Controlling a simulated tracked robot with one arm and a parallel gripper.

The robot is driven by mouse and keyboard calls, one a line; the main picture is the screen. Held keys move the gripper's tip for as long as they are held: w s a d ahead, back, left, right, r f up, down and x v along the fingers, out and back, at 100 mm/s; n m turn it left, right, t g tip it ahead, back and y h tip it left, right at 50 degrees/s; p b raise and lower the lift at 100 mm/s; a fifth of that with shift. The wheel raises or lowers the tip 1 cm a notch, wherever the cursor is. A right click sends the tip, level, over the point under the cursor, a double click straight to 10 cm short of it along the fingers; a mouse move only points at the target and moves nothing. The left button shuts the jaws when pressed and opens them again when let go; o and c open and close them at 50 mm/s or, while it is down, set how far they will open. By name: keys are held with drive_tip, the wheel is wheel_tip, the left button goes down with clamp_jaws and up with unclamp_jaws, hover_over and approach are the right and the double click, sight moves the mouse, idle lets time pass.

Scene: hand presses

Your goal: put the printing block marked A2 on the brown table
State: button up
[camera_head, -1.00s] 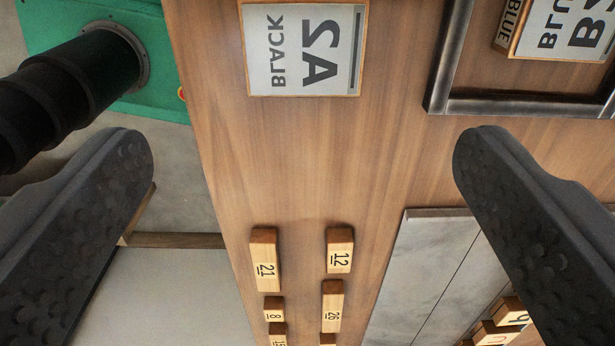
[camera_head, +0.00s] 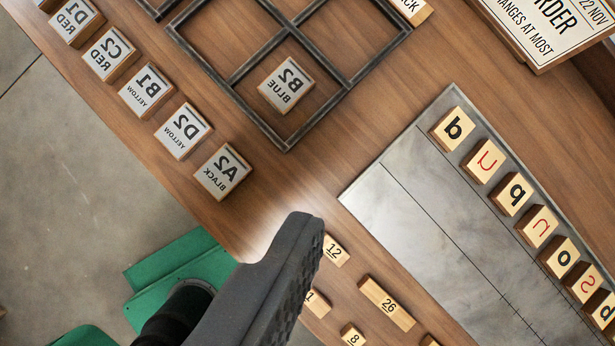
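The printing block marked A2, with BLACK under it (camera_head: 222,172), lies face up on the brown table (camera_head: 310,185) near its left edge. It is at the lower end of a slanting row of similar blocks. One dark finger of my gripper (camera_head: 300,230) comes up from the bottom middle, below and to the right of A2 in the picture and apart from it. Its ridged pad faces right. No other finger shows clearly, so the opening is hidden, and I see nothing held.
A dark metal frame (camera_head: 262,132) holds block B2 (camera_head: 286,84). A grey slab (camera_head: 425,200) bears letter blocks. Numbered wooden pieces (camera_head: 386,303) lie below. A green machine (camera_head: 185,270) stands beside the table.

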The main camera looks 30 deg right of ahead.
drive_tip(key=s+d+r+m+t, duration=0.2)
drive_tip(key=d+r, duration=0.3)
drive_tip(key=r, duration=0.5)
drive_tip(key=s+d+r+m+t+h, duration=0.1)
drive_tip(key=s+d+r+m+t, duration=0.2)
drive_tip(key=r, duration=0.7)
drive_tip(key=s+d+r+m+t+h, duration=0.1)
drive_tip(key=s+d+r+m+t, duration=0.1)
drive_tip(key=d+r+m, duration=0.4)
drive_tip(key=d+r+t, duration=0.1)
drive_tip(key=d+r, duration=0.2)
drive_tip(key=r, duration=0.1)
drive_tip(key=shift+s+r+t, duration=0.25)
drive_tip(key=shift+s+t, duration=0.05)
drive_tip(key=shift+s, duration=0.1)
